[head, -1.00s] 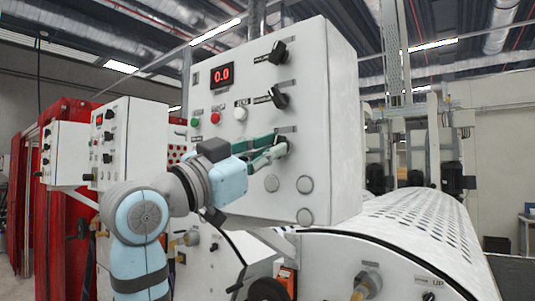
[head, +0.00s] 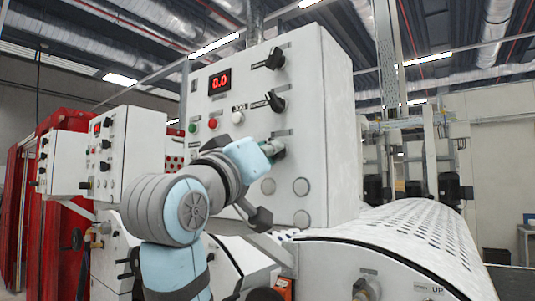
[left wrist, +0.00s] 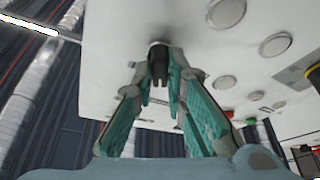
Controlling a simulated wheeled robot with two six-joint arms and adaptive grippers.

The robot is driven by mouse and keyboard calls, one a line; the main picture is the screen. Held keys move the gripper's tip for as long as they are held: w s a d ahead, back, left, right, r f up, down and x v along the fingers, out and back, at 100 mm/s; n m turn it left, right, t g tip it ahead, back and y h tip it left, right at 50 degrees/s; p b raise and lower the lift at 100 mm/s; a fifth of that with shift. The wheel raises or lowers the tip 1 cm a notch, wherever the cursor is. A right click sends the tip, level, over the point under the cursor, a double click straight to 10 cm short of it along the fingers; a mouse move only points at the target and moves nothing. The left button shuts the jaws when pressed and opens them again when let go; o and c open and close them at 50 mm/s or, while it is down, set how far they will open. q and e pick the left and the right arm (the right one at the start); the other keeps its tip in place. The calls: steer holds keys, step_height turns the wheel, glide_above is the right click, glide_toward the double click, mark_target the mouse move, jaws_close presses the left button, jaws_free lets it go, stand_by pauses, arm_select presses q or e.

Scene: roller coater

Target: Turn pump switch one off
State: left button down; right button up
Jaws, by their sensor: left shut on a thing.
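The white control panel (head: 335,130) carries a column of dark rotary switches on its front face. The lowest switch is mostly hidden behind my left gripper (head: 279,150) in the head view. In the left wrist view this dark switch (left wrist: 158,68) stands out from the panel between the green-padded fingers of my left gripper (left wrist: 160,85), which is shut on it. Its exact angle is hard to tell. Two other black switches, the top one (head: 275,59) and the middle one (head: 275,103), sit above it. My right gripper is not in view.
The panel also has a red display (head: 220,81), a green button (head: 193,127), a red button (head: 213,123) and a white button (head: 238,118). Round blank caps (head: 301,187) sit below the gripper.

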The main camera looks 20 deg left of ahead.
arm_select(q)
steer(key=shift+s+r+n, duration=0.1)
steer(key=shift+r+n, duration=0.1)
steer(key=shift+n, duration=0.4)
steer(key=c, duration=1.6)
jaws_free()
steer(key=shift+a, duration=0.1)
steer(key=shift+f, duration=0.1)
steer(key=v, duration=1.2)
